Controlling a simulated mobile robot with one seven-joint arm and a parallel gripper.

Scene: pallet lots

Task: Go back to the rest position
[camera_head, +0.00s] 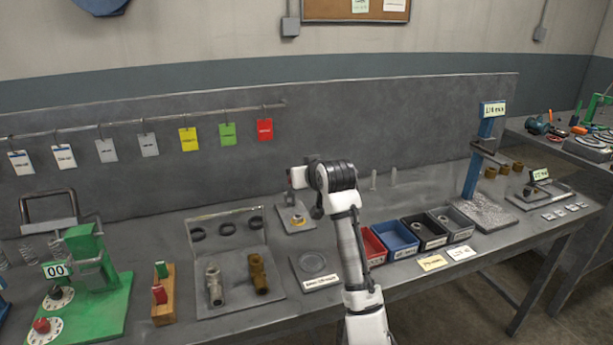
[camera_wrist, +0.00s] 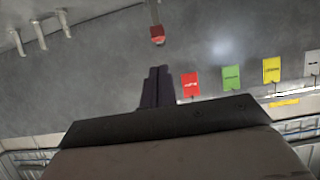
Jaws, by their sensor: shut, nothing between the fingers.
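My gripper (camera_wrist: 157,88) shows in the wrist view as two dark fingers pressed together, with nothing between them. My white arm rises in front of the bench in the head view, bent at a black-ringed joint. The fingers cannot be made out clearly there. In the wrist view the fingers point toward the grey back panel, with a red tag (camera_wrist: 190,84) just to their right. That view is turned over compared with the head view.
The grey bench (camera_head: 420,275) holds a green fixture (camera_head: 100,290), a grey tray with two fittings, a red bin, a blue bin (camera_head: 395,238), dark bins and a blue post stand (camera_head: 478,160). Several coloured tags hang from a rail (camera_head: 150,120). Air above the bench is mostly free.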

